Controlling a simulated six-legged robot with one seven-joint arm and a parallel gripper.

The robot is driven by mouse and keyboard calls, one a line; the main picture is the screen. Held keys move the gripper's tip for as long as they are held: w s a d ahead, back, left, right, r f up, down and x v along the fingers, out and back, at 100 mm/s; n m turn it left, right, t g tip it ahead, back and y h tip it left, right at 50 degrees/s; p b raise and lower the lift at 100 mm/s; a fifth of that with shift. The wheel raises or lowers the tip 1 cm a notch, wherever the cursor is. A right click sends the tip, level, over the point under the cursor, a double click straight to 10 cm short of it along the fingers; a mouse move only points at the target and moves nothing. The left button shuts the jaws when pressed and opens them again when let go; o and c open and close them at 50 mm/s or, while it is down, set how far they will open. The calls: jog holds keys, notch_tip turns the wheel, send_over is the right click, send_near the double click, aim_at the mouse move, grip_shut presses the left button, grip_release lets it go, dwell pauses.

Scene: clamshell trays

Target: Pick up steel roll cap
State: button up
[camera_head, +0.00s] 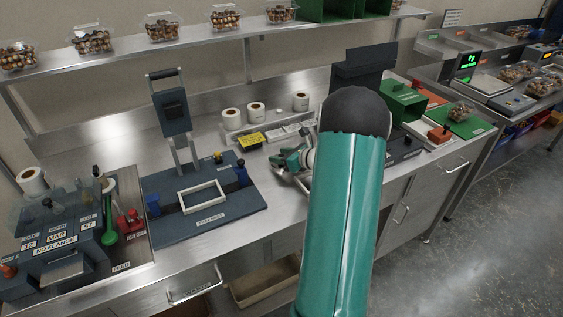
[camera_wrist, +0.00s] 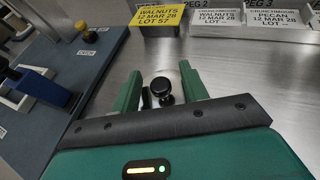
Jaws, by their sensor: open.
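A small round black knob (camera_wrist: 161,88) with a bit of pale metal beside it stands on the steel bench; it looks like the roll cap, though little steel shows. My gripper (camera_wrist: 160,72) is open, with one green finger to the left of the knob and the other to its right. The knob lies between them in the picture, with a gap on each side; I cannot tell how far below the fingertips it is. In the head view my gripper (camera_head: 281,159) is low over the bench, and my forearm and hand hide the cap there.
A blue press base (camera_head: 205,212) is to the left. White label rolls (camera_head: 256,111) stand behind. A green box (camera_head: 403,101) stands to the right.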

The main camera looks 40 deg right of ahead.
aim_at(281, 155)
grip_shut()
jog(key=shift+r, duration=0.1)
jog(key=shift+r, duration=0.45)
notch_tip(281, 155, up, 2)
jog(key=shift+a+r, duration=0.1)
jog(key=shift+r, duration=0.15)
jog(key=w+a+r, duration=0.3)
jog(key=a+r, duration=0.6)
jog(key=a, duration=0.4)
jog(key=shift+w+a+r, duration=0.15)
jog(key=shift+a+r, duration=0.05)
